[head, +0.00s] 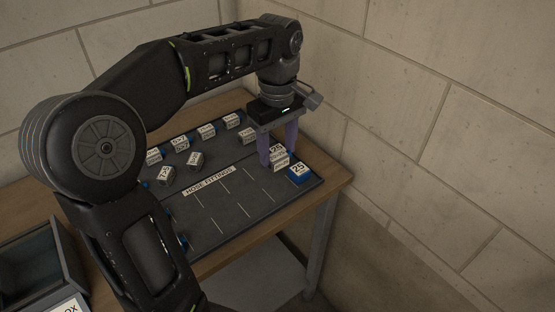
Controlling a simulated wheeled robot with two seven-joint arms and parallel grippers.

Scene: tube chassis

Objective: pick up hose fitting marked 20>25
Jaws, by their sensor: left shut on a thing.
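My left gripper (278,158) reaches down over the right end of the dark tray (250,205) on the table. Its purple fingers are shut on a small hose fitting (281,160) with white labels. The top label seems to read 25; the side label is too small to read surely, and the fingers partly cover the fitting. I cannot tell whether it is clear of the tray. A blue-sided fitting (299,173) with 25 on its white top stands just right of it. My right gripper is not in view.
More labelled fittings stand along the tray's back row, including one (232,121), with two more in front (195,159) (165,175). The HOSE FITTINGS label (209,180) lies mid-tray, with empty marked slots before it. A dark box (35,262) is at left. Walls stand close behind.

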